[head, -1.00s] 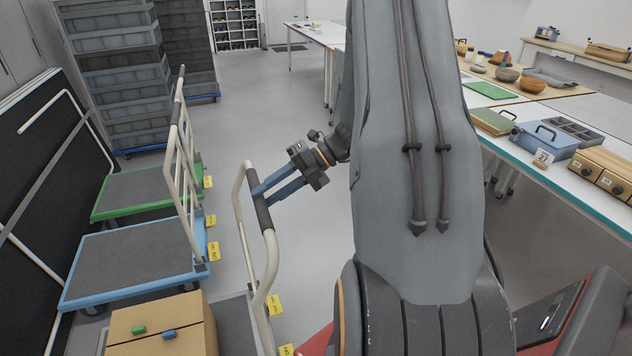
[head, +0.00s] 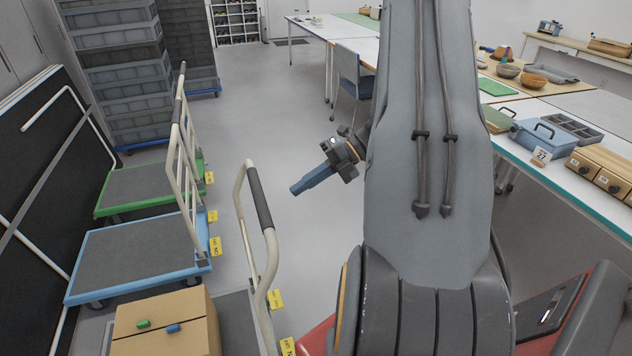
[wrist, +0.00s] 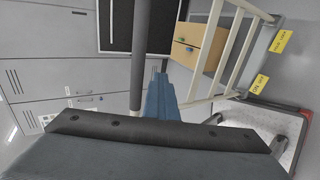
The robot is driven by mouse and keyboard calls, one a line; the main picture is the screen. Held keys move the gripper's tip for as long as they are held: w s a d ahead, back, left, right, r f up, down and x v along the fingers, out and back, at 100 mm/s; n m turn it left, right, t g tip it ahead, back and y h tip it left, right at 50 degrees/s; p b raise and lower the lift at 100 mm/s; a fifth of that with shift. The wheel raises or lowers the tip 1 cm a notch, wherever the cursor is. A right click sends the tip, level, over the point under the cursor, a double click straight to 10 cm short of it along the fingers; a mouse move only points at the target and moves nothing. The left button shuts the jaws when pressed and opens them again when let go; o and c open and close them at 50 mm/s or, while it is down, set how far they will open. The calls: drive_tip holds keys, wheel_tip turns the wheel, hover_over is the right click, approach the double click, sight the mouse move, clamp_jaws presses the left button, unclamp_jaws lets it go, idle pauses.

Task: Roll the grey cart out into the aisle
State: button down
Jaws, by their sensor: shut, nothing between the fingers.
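The grey cart (head: 237,318) stands at the bottom left of the head view, with a cream tube handle whose dark grip (head: 260,197) rises toward me. A cardboard-brown box (head: 165,335) with a green and a blue piece on it sits on the cart's deck. My gripper (head: 293,190) is right of the handle, apart from it, with its blue fingers shut together and empty. In the wrist view the shut fingers (wrist: 160,98) show beside a dark bar (wrist: 140,50), which seems to be the grip. The cart's wheels are hidden.
A blue cart (head: 135,258) and a green cart (head: 145,190) stand in line beyond, with yellow labels beside them. Stacked grey crates (head: 120,75) stand behind. Dark panels (head: 40,160) lean at the left. The aisle floor (head: 250,100) is clear; worktables (head: 575,190) line the right.

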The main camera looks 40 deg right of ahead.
drive_tip(key=shift+s+d+p, duration=0.2)
drive_tip(key=shift+s+d, duration=0.1)
drive_tip(key=shift+d, duration=0.65)
drive_tip(key=shift+s+d+p, duration=0.15)
drive_tip(key=shift+s+d, duration=0.15)
drive_tip(key=shift+d, duration=0.6)
drive_tip(key=c, duration=1.2)
unclamp_jaws()
drive_tip(key=p+v, duration=0.3)
drive_tip(key=v, duration=0.7)
drive_tip(key=shift+p, duration=0.35)
drive_tip(key=shift+a, duration=0.1)
